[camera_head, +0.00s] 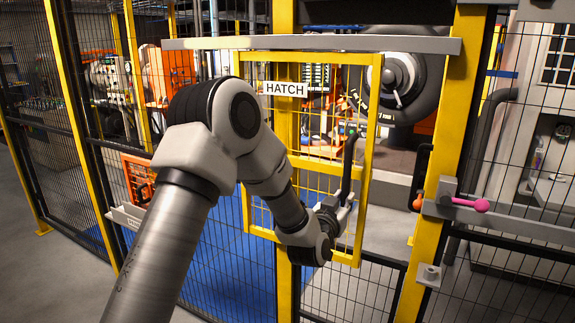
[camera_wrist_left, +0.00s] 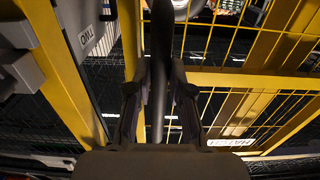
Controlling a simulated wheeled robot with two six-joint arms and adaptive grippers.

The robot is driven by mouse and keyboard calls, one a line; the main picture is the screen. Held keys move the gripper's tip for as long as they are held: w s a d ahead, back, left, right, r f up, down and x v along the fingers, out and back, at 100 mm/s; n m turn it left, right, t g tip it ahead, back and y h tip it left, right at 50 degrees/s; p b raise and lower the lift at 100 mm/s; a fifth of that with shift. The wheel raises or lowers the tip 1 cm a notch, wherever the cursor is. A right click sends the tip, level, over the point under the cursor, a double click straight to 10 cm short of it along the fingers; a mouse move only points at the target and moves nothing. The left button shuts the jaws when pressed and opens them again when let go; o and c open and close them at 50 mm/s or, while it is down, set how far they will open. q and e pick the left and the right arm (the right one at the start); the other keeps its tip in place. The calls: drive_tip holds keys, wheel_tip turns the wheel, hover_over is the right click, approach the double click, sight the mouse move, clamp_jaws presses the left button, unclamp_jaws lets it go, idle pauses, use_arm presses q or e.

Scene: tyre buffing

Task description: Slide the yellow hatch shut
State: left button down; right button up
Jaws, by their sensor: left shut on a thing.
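The yellow hatch (camera_head: 368,150) is a mesh panel in a yellow frame, with a white "HATCH" label (camera_head: 285,89). It hangs below a grey rail (camera_head: 410,45) and overlaps a yellow post on its left. A gap shows between its right edge and the yellow post (camera_head: 428,185) on the right. A black upright handle (camera_head: 347,165) sits on its right part. My left gripper (camera_head: 338,212) is shut on the lower part of this handle. In the left wrist view the dark handle bar (camera_wrist_left: 159,40) runs between the two fingers (camera_wrist_left: 158,98). My right gripper is out of view.
A latch with a pink knob (camera_head: 481,205) and an orange knob (camera_head: 418,203) is on the right post. Black mesh fence (camera_head: 520,255) runs on both sides. A tyre (camera_head: 410,85) and machinery stand behind the hatch. Open floor lies at the lower left.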

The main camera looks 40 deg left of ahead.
use_arm(q)
drive_tip(key=w+d, duration=0.3)
drive_tip(key=d, duration=1.1)
drive_tip(key=shift+w+d+b, duration=0.25)
drive_tip(key=shift+b, duration=0.05)
drive_tip(key=c, duration=1)
unclamp_jaws()
drive_tip(key=shift+d+r, duration=0.1)
drive_tip(key=shift+d, duration=0.1)
drive_tip(key=shift+c, duration=0.2)
